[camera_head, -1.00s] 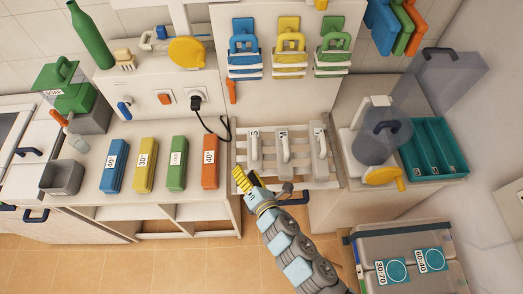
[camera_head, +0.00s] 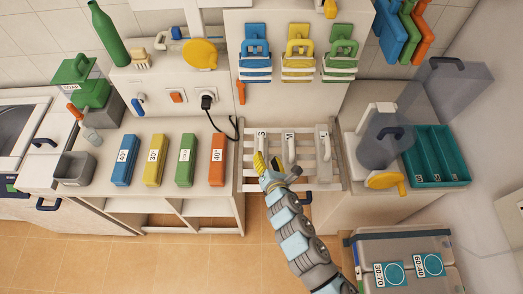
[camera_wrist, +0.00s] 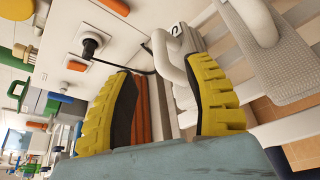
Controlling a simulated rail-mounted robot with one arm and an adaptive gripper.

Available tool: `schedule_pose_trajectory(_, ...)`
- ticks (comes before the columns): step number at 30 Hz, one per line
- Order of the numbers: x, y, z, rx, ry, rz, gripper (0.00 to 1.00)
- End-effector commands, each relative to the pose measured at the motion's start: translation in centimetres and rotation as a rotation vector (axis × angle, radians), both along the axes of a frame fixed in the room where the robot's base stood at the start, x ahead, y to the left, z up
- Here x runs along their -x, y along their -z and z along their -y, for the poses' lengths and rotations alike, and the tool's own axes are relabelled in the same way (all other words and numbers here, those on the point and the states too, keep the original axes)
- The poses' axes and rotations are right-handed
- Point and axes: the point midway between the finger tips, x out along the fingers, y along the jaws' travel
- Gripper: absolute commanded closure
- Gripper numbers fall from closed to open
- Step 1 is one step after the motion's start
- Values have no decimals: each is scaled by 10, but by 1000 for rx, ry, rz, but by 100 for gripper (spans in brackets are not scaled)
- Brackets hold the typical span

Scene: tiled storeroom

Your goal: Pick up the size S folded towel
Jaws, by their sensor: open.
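The size S folded towel (camera_head: 261,134) is a pale towel with a white handle, the leftmost of three on a slatted white rack (camera_head: 243,180). My gripper (camera_head: 266,163) has yellow ribbed fingers and is at the front of this towel, partly covering it. In the wrist view my gripper (camera_wrist: 158,66) is open, with the white handle (camera_wrist: 170,62) by its fingertips, close to the right finger. I cannot tell whether that finger touches it. The handle appears not clasped.
The M towel (camera_head: 290,145) and another towel (camera_head: 324,150) stand to the right. An orange 40° box (camera_head: 217,160) stands left of the rack, with a black cable (camera_head: 232,128) hanging between. A teal divided tray (camera_head: 437,155) is at the right.

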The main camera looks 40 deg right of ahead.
Motion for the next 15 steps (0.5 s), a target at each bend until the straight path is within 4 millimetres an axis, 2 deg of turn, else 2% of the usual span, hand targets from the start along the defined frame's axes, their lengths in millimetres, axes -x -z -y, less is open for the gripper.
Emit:
schedule_pose_trajectory(9, -29, 10, 18, -3, 1, 3, 48)
schedule_pose_trajectory(15, -37, 13, 21, -1, 0, 3, 48)
